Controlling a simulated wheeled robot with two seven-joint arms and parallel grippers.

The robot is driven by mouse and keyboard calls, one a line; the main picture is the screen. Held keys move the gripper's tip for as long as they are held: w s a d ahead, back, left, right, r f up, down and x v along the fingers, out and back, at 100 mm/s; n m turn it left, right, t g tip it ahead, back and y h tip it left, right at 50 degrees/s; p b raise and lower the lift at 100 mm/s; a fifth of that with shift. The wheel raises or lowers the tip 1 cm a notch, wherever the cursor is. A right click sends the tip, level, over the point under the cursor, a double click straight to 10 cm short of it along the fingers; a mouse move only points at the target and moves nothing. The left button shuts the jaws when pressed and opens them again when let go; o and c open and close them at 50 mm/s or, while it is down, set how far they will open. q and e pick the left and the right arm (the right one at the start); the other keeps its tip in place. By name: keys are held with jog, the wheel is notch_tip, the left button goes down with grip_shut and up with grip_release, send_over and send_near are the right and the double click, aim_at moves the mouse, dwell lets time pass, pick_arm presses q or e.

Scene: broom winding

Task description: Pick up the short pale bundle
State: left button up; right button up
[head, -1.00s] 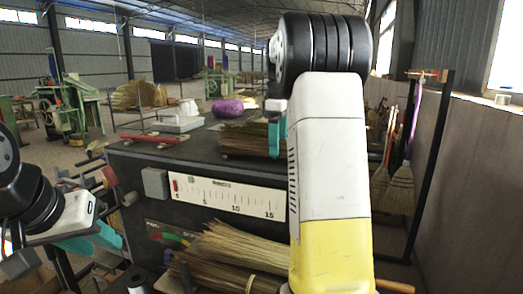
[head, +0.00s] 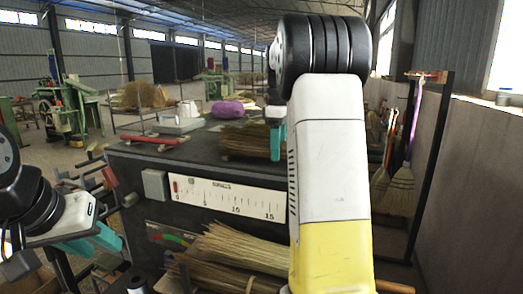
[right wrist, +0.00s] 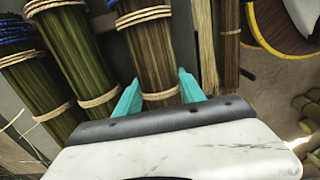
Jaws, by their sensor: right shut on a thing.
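My right gripper (right wrist: 161,92) has its teal fingers on either side of an olive-brown tied bundle (right wrist: 150,45) and is shut on it. In the head view my right gripper (head: 278,141) is partly hidden by my arm, at brown stalks (head: 243,141) on the dark bench top. In the right wrist view a narrow pale bundle (right wrist: 207,50) lies just right of the held bundle. I cannot tell whether the held bundle is clear of the surface. My left gripper (head: 91,240) is low at the left, its teal fingers apart and nothing visible between them.
Thick green tied bundles (right wrist: 82,58) lie left of the held one. A purple bundle (head: 228,109), a white box (head: 181,125) and a red bar (head: 153,139) are on the bench. Long straw (head: 245,250) lies below its front. Brooms (head: 402,190) hang at the right.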

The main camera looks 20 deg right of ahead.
jog(key=shift+r, duration=0.55)
notch_tip(320, 180, up, 2)
jog(key=shift+r, duration=0.2)
jog(key=s+a+r, duration=0.1)
jog(key=s+a, duration=0.2)
jog(key=a, duration=1.2)
jog(key=shift+s+a+r, duration=0.15)
jog(key=shift+a+r, duration=0.05)
jog(key=shift+a, duration=0.1)
